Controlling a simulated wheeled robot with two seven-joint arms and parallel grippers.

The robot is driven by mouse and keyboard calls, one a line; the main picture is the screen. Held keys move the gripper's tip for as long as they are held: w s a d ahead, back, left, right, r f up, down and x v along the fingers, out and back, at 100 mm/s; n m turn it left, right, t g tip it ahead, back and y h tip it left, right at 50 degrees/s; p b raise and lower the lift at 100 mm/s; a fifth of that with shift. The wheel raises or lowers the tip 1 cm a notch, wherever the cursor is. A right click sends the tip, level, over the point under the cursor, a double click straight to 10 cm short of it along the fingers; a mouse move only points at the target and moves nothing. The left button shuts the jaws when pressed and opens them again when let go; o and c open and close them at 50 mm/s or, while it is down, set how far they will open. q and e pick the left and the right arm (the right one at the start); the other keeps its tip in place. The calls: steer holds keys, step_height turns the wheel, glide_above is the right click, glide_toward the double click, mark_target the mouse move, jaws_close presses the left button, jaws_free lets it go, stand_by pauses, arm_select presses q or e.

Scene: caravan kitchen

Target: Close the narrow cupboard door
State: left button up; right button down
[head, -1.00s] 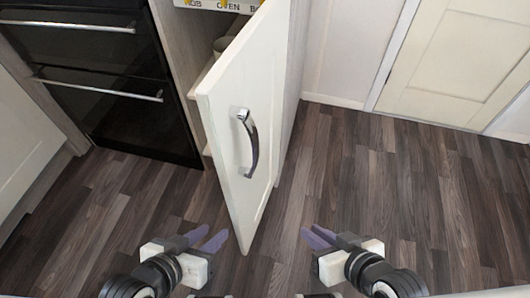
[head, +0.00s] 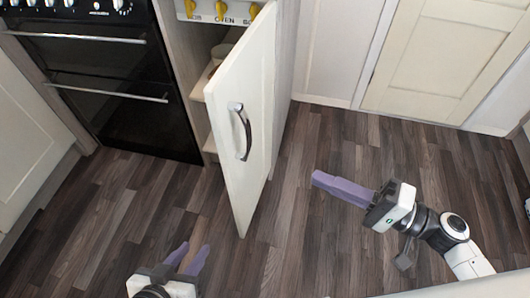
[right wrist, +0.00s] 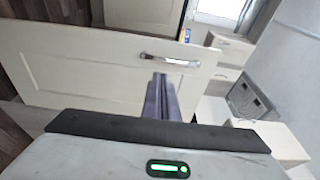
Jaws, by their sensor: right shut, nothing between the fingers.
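The narrow cupboard door (head: 243,110) is cream with a curved chrome handle (head: 241,130). In the head view it stands wide open, swung out towards me, with the cupboard's shelves (head: 207,85) showing to its left. My right gripper (head: 318,180) is shut and empty, to the right of the door and apart from it, pointing left. In the right wrist view the door (right wrist: 95,75) and its handle (right wrist: 170,60) lie beyond the shut fingers (right wrist: 161,88). My left gripper (head: 190,258) is low, left of the door's bottom edge, its fingers apart and empty.
A black oven (head: 100,80) stands left of the cupboard. A yellow-knobbed panel (head: 222,10) is above the opening. A cream door (head: 450,55) is at the back right. Dark wooden floor (head: 300,240) is clear around the door.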

steer(key=p+x, duration=0.1)
steer(key=x, duration=1.3)
steer(key=shift+w+d+r, duration=0.2)
steer(key=shift+r, duration=0.2)
